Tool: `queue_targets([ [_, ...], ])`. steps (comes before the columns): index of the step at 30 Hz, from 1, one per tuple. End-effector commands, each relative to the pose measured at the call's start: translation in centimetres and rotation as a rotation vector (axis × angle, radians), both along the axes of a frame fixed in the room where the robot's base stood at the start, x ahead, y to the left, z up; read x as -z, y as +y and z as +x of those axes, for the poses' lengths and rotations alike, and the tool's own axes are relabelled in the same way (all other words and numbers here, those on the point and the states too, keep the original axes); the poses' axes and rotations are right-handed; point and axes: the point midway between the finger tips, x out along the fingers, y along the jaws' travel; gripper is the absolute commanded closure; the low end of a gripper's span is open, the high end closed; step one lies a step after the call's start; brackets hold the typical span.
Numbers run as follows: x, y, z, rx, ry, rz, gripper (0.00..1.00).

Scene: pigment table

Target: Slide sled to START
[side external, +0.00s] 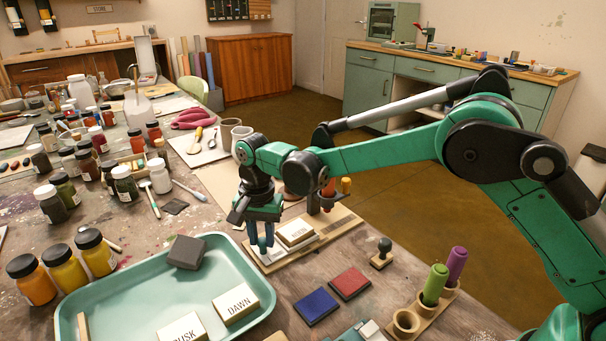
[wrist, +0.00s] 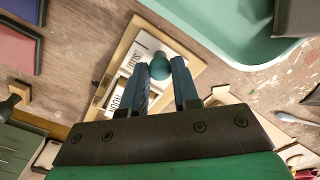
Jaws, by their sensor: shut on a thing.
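A wooden track board (side external: 336,228) lies on the table, with the pale sled (side external: 276,254) on it near its left end in the side view. A cream block (side external: 296,232) with dark lettering, apparently NOON, rests at the sled. In the wrist view the sled's white plate (wrist: 148,45) carries a teal knob (wrist: 160,67). My gripper (side external: 262,240) points down over the sled. Its blue fingers stand on both sides of the knob in the wrist view (wrist: 160,75), shut on it. The fingers and wrist hide part of the sled. I cannot read a START mark.
A teal tray (side external: 137,262) with a dark grey block (side external: 186,252) and lettered blocks (side external: 237,303) stands close to the track's left end. Paint jars crowd the left.

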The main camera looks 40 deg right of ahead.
Motion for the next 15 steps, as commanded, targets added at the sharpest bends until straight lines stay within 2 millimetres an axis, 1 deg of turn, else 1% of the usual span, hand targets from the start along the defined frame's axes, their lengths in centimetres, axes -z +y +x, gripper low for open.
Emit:
queue_targets([
  [5,-0.1,-0.2,0.0,0.001,0.002,-0.001,1.00],
  [8,-0.1,-1.7,0.0,0.004,0.002,-0.001,1.00],
  [12,-0.1,-4.4,0.0,0.005,0.002,-0.001,1.00],
  [15,-0.1,-5.5,0.0,0.003,0.001,0.000,1.00],
])
